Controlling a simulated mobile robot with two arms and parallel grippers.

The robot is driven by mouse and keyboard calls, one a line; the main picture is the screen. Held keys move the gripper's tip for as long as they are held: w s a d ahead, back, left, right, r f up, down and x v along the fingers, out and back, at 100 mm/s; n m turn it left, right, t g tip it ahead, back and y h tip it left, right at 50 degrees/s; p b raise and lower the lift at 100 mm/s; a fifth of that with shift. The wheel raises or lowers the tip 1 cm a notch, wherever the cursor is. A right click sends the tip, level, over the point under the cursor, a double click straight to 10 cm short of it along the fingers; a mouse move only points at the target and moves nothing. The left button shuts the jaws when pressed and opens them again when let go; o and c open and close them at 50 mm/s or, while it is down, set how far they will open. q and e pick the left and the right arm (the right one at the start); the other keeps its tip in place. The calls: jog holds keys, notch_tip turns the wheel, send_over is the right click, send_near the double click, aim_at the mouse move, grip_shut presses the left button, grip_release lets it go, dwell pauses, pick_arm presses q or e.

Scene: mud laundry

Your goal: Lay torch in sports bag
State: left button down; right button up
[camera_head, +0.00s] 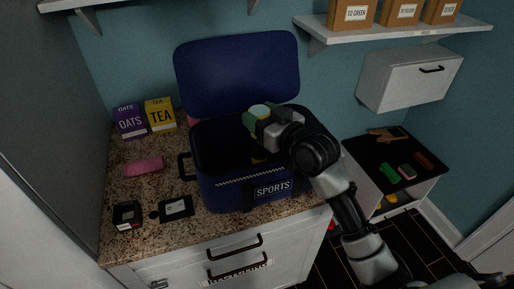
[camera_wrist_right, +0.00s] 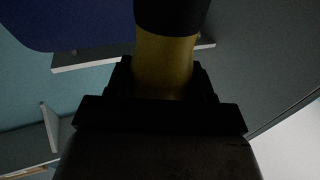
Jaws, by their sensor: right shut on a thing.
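The sports bag (camera_head: 232,190) is a dark blue case labelled SPORTS, standing on the granite counter with its lid (camera_head: 238,75) raised at the back. My right gripper (camera_head: 257,132) is over the bag's opening and shut on the torch. In the right wrist view, the torch's yellow body (camera_wrist_right: 165,65) with a black section sits between the jaws. The gripper and arm hide part of the torch and the bag's right side. My left gripper is out of view.
An oats box (camera_head: 130,122) and a tea box (camera_head: 160,115) stand at the counter's back left. A pink item (camera_head: 144,166) and two dark items (camera_head: 127,215) (camera_head: 175,208) lie left of the bag. A shelf with boxes (camera_head: 400,30) and a wall cabinet (camera_head: 408,78) are at the right.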

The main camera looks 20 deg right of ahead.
notch_tip(320, 180, down, 2)
jog(key=shift+f, duration=0.1)
notch_tip(320, 180, down, 3)
jog(key=shift+f+p, duration=0.15)
jog(key=shift+p, duration=0.15)
jog(key=shift+f, duration=0.35)
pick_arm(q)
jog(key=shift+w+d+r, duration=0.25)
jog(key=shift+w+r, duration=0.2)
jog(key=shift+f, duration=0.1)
pick_arm(e)
jog(key=shift+f, duration=0.15)
